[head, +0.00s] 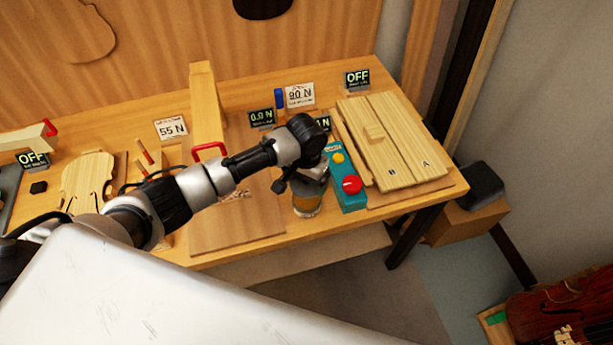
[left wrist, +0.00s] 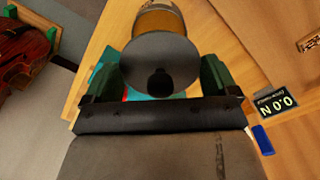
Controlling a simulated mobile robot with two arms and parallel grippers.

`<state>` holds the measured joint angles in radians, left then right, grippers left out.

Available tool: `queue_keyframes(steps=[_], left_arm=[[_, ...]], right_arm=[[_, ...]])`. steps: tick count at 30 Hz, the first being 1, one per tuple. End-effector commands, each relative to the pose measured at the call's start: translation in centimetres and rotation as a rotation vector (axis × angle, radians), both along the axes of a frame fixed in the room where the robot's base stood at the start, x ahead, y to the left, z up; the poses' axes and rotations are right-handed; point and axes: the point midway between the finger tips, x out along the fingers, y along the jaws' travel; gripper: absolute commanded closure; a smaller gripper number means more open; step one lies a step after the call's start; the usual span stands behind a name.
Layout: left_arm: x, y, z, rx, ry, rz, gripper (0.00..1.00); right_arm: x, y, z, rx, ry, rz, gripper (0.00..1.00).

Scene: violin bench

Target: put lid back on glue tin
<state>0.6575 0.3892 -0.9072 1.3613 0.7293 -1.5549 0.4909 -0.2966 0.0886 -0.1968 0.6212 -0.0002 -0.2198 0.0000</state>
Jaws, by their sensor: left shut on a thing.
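The glue tin (head: 307,204), an amber jar, stands near the front edge of the bench, just left of a teal button box. In the left wrist view the tin (left wrist: 158,18) shows at the top, partly hidden behind the lid. The lid (left wrist: 160,55) is a round grey disc with a dark knob. My left gripper (left wrist: 158,78) is shut on the lid, a green finger on either side. In the head view my left gripper (head: 310,180) is right above the tin, and I cannot tell if lid and tin touch. My right gripper is not in view.
The teal box (head: 348,180) with red and yellow buttons stands close right of the tin. A wooden press board (head: 390,145) lies beyond it. A flat wooden board (head: 235,220) lies left of the tin. A blue item (head: 280,98) and small displays stand behind.

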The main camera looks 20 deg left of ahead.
Motion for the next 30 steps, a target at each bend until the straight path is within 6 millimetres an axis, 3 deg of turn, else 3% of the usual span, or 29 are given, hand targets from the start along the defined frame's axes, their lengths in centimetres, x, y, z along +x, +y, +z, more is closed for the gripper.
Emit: queue_keyframes(steps=[13,21,30], left_arm=[[0.0,0.1,-3.8,0.001,0.000,0.001,0.34],[0.0,0.0,-5.4,0.000,0.001,0.001,0.34],[0.0,0.0,-5.6,0.000,0.000,0.001,0.34]], right_arm=[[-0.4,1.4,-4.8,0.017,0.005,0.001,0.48],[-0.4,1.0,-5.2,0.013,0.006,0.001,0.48],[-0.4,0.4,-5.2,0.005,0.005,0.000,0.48]])
